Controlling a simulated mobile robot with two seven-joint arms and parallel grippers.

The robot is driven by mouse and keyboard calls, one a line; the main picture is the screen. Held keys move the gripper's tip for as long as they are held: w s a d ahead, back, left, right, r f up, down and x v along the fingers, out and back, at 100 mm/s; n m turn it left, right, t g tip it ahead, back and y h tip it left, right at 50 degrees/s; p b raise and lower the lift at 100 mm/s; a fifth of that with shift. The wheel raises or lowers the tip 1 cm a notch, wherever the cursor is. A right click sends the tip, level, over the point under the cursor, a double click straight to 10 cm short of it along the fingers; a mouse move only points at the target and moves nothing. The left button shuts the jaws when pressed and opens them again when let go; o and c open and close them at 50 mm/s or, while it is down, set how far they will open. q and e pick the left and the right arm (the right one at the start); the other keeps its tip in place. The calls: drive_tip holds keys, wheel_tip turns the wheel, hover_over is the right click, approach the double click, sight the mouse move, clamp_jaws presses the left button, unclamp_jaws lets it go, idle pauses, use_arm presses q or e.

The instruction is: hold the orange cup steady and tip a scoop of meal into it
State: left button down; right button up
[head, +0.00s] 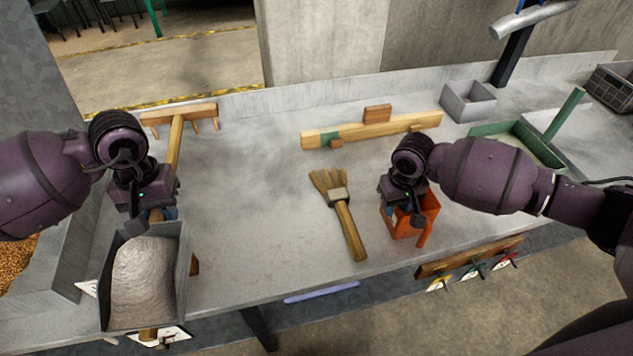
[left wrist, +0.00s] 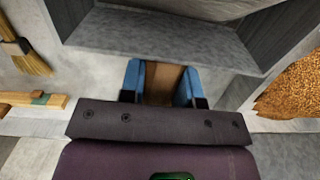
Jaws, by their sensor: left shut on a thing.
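The grey scoop (head: 182,262) is heaped with pale meal (head: 143,275) and sits at the left front of the counter in the head view. My left gripper (head: 160,213) is shut on its wooden handle; in the left wrist view the blue fingers (left wrist: 160,85) close on both sides of the handle (left wrist: 163,80), below the scoop's back wall (left wrist: 165,45). The orange cup (head: 405,224) stands upright near the counter's front edge at the right. My right gripper (head: 402,208) is at the cup and covers part of it; its fingers are hidden.
A brush (head: 345,220) lies between the arms. A wooden rake (head: 177,130) lies behind the scoop. A wooden rack (head: 370,130), a grey bin (head: 468,103) and a green tray (head: 500,128) stand farther back. Brown grain (head: 15,265) lies at far left. The counter's middle left is clear.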

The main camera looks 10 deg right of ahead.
use_arm(q)
drive_tip(key=shift+f, duration=0.3)
use_arm(e)
drive_tip(key=shift+f, duration=1.15)
clamp_jaws()
unclamp_jaws()
drive_tip(key=shift+r, duration=0.15)
